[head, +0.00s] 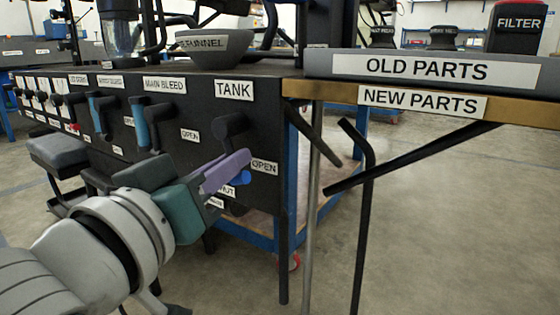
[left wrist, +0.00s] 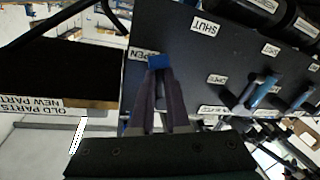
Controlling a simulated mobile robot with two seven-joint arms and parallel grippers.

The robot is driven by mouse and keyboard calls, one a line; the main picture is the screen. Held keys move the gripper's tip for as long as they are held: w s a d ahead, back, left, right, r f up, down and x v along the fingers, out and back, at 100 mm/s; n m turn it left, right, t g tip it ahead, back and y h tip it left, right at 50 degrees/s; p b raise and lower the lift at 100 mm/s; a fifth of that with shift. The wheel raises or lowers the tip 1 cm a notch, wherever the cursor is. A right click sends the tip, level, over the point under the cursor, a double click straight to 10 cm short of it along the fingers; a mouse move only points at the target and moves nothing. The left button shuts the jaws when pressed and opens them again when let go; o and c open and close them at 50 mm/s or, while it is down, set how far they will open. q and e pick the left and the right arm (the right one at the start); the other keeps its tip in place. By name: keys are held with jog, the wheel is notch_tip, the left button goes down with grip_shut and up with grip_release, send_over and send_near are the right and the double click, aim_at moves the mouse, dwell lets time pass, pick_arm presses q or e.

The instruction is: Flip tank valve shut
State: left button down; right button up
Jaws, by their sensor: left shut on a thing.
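The tank valve has a black hub (head: 230,125) on the dark panel, below the TANK label (head: 234,90). Its blue handle (head: 243,178) shows past my left gripper's fingers, between the OPEN label (head: 264,167) and the partly covered SHUT label (head: 226,190). My left gripper (head: 228,172) has purple fingers and is shut on the handle. In the left wrist view the blue handle end (left wrist: 158,62) sits at the fingertips, close to OPEN (left wrist: 148,55) and apart from SHUT (left wrist: 205,27). The fingers hide most of the handle. My right gripper is not in view.
Other valves with blue levers (head: 140,125) line the panel to the left, under MAIN BLEED (head: 165,85) and other labels. A funnel bowl (head: 215,46) stands on top. An OLD PARTS tray (head: 430,68) on a shelf with black braces stands at right.

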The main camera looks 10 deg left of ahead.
pick_arm(q)
jog(key=m, duration=0.1)
jog(key=a+m, duration=0.1)
jog(key=m, duration=0.1)
jog(key=m+t+p, duration=0.1)
jog(key=shift+w+a+f, duration=0.1)
jog(key=shift+w+a, duration=0.05)
jog(key=shift+w, duration=0.1)
jog(key=c, duration=0.9)
grip_release()
jog(key=shift+s, duration=0.15)
